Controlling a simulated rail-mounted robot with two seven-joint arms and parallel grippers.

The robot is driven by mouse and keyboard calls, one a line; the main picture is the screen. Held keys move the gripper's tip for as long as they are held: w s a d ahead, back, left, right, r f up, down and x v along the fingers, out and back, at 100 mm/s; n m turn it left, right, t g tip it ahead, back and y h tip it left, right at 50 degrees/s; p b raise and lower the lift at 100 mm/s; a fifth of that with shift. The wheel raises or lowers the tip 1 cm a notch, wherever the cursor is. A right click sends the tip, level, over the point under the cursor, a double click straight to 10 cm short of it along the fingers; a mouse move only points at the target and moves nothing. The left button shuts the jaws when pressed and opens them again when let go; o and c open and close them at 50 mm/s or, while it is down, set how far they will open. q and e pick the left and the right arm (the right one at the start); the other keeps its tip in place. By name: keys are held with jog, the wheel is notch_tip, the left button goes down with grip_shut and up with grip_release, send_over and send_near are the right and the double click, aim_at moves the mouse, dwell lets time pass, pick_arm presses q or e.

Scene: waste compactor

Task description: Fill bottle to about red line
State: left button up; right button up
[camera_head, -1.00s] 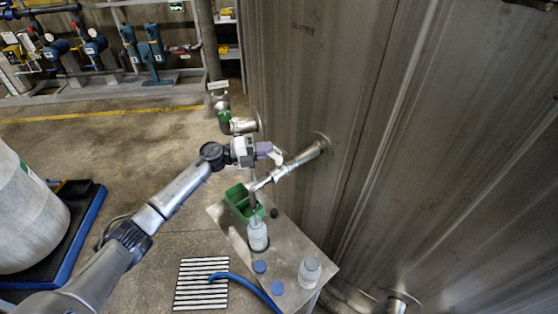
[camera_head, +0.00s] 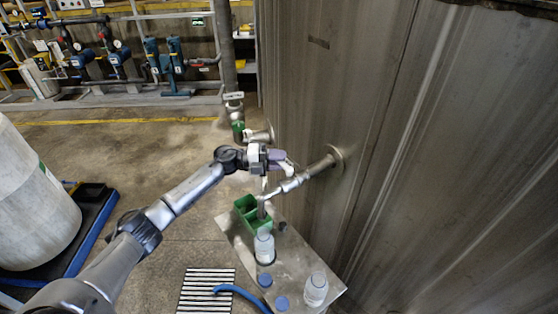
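A clear bottle (camera_head: 264,248) stands upright on a metal side table (camera_head: 295,258), below the end of a metal sampling tap (camera_head: 309,178) that comes out of the tank wall. Its liquid level and any red line are too small to tell. A second clear bottle (camera_head: 316,290) stands at the table's front right. Two blue caps (camera_head: 264,280) lie near the table's front edge. My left gripper (camera_head: 286,164) is at the tap, just above its pipe by a pale handle-like part. Whether its fingers are shut on that part is too small to tell. My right gripper is out of view.
A green container (camera_head: 244,214) stands on the table behind the first bottle. A blue hose (camera_head: 238,290) runs over a floor grate (camera_head: 205,291) in front. The tank wall (camera_head: 400,150) closes off the right. A white tank (camera_head: 35,200) stands at left.

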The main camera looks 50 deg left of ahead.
pick_arm(q)
jog(key=shift+o, duration=0.5)
jog(key=shift+s+a, duration=0.2)
jog(key=shift+s, duration=0.05)
jog(key=b+v, duration=0.1)
jog(key=v, duration=1.2)
dwell(0.5)
